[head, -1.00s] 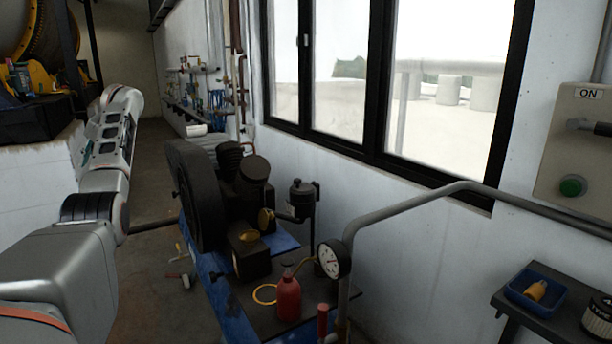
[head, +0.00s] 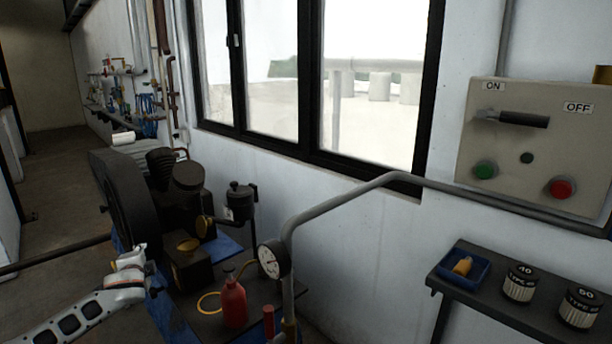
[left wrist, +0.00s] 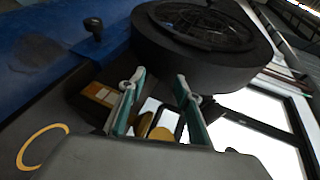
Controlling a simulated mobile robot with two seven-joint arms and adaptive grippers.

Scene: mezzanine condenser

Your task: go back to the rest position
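In the left wrist view my left gripper (left wrist: 160,80) shows two teal-edged fingers spread apart, with nothing held between them. In the head view my left arm (head: 82,312) comes in from the lower left and ends beside the compressor (head: 183,205); the fingers cannot be made out there. The compressor's big dark wheel (left wrist: 195,62) fills the upper part of the left wrist view, beyond the fingers. Whether anything touches the gripper cannot be told. My right gripper is not in view.
A red bottle (head: 234,303), yellow ring (head: 209,303) and gauge (head: 272,259) are near the compressor. A grey pipe (head: 340,203) runs to the right. A control panel (head: 540,130) hangs above a shelf (head: 475,300) with a blue tray (head: 484,269) and cans. Floor (head: 60,190) is open at left.

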